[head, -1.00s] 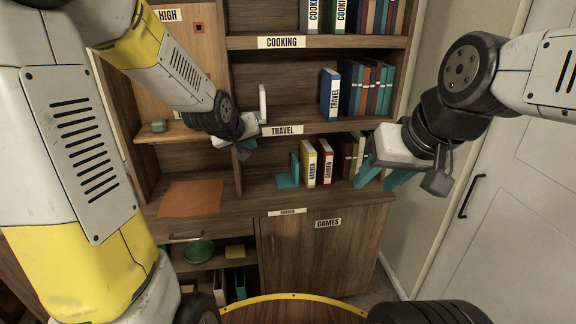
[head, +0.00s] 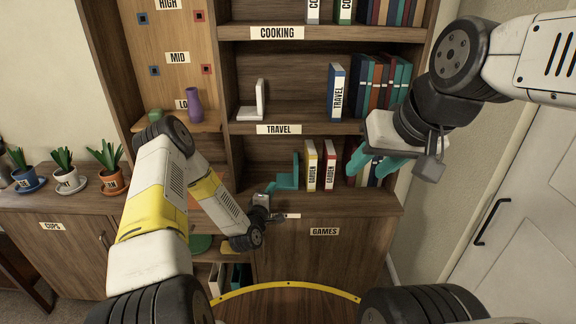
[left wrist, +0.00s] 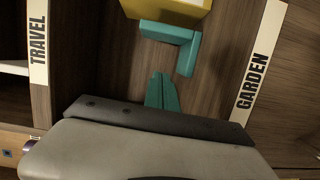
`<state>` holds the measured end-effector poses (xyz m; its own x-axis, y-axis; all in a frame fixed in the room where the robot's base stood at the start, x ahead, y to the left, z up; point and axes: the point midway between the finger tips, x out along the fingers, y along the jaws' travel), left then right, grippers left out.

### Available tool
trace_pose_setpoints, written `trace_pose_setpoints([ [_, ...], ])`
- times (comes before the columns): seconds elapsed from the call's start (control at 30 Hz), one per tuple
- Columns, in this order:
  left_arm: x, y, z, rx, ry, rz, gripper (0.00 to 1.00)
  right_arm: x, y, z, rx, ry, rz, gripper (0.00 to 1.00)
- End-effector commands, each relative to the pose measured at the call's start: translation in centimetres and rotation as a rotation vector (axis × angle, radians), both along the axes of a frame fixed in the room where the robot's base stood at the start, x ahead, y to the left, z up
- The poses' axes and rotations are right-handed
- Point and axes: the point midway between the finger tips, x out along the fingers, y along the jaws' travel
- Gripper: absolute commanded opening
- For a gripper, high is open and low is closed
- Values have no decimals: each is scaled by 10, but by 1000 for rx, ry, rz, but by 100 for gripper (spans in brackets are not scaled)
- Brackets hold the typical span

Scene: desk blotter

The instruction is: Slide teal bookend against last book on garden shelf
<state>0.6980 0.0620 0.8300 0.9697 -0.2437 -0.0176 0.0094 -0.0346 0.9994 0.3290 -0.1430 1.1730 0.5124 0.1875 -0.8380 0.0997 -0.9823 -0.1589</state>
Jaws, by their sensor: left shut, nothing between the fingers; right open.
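The L-shaped teal bookend (head: 290,181) stands on the garden shelf, its upright at the left of the yellow garden book (head: 311,166). A red garden book (head: 328,166) stands to the right. My left gripper (head: 271,188) is shut and empty at the bookend's left, low at the shelf front. In the left wrist view its teal fingertips (left wrist: 161,92) point toward the bookend (left wrist: 184,48), seemingly just apart from it, with the yellow book (left wrist: 170,8) beyond. My right gripper (head: 372,162) is open before the shelf's right end.
A white bookend (head: 258,108) and a blue travel book (head: 336,92) stand on the travel shelf above. A purple vase (head: 193,105) is on the small ledge at left. Potted plants (head: 108,170) line the left cabinet. The games cabinet (head: 325,260) lies below the garden shelf.

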Motion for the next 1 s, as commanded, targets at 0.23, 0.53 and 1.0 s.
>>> trace_pose_setpoints([
  [0.23,9,-3,-5,-37,-13,16,0,0,0,0,0,0,0,42],
  [0.53,68,-17,-5,-34,-15,15,0,0,0,0,0,0,0,42],
  [1.0,94,-60,-5,-34,-9,15,0,0,0,0,0,0,0,42],
])
